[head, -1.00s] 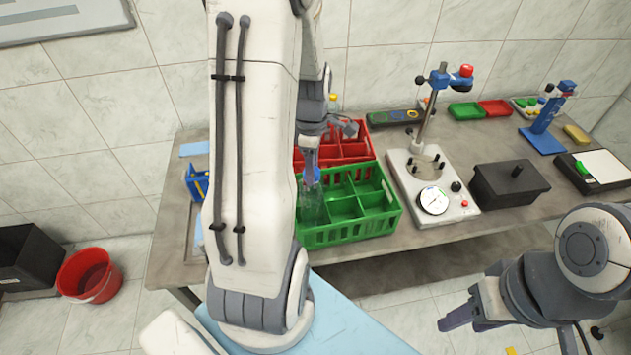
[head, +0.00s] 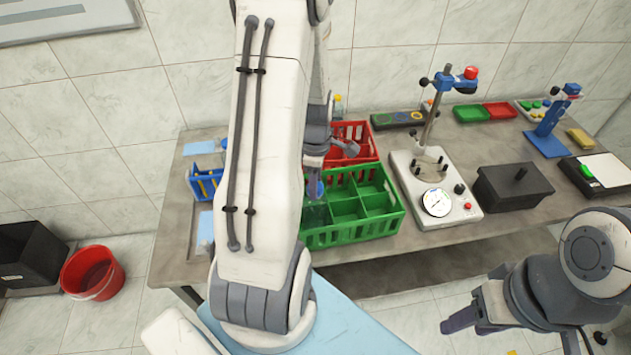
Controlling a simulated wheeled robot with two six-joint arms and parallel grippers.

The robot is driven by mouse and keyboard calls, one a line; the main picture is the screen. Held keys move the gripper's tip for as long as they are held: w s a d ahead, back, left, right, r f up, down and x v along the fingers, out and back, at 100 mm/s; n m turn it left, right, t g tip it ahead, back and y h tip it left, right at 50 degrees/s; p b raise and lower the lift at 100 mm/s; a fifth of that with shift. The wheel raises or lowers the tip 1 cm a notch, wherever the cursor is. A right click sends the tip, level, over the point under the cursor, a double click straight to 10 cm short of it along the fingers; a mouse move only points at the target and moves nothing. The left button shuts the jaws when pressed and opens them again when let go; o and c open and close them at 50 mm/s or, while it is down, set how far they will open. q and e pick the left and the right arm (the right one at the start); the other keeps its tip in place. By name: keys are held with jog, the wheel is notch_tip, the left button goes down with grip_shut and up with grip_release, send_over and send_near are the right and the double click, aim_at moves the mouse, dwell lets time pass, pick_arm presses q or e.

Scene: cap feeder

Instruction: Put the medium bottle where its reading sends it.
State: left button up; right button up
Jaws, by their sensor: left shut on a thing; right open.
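My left gripper (head: 316,168) is shut on a clear bottle with a blue cap (head: 316,190), held upright at the left end of the green crate (head: 352,238). The bottle's lower part is down inside a left compartment, behind the crate wall; whether it touches the floor of the crate I cannot tell. My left arm covers part of this area. A red crate (head: 365,146) stands behind the green one. The tester (head: 408,178) with a round white dial (head: 437,202) stands to the right; its reading is too small to make out. My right gripper (head: 462,320) is open and empty, in front of the table.
A black lidded box (head: 512,188) sits right of the tester. A blue rack (head: 205,184) is at the table's left. Green and red trays (head: 484,111) and a blue stand (head: 548,138) are at the back right. A red bucket (head: 92,274) stands on the floor.

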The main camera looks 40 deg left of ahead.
pick_arm(q)
jog(key=o, duration=1.3)
jog(key=shift+f, duration=0.1)
jog(key=shift+r+p, duration=0.4)
jog(key=shift+r, duration=0.15)
notch_tip(320, 180, up, 12)
jog(key=b, duration=0.1)
jog(key=s+d+r+m, duration=0.2)
jog(key=d+m, duration=1.1)
jog(key=d, duration=0.5)
jog(key=s+d+m, duration=0.4)
jog(key=m, duration=0.2)
jog(key=s+d+m, duration=0.4)
jog(key=s+m, duration=0.1)
jog(key=m, duration=0.1)
jog(key=s+d+m+h, duration=0.1)
jog(key=s+d+m, duration=0.3)
jog(key=m, duration=0.2)
jog(key=shift+s+f, duration=0.15)
jog(key=shift+f, duration=0.1)
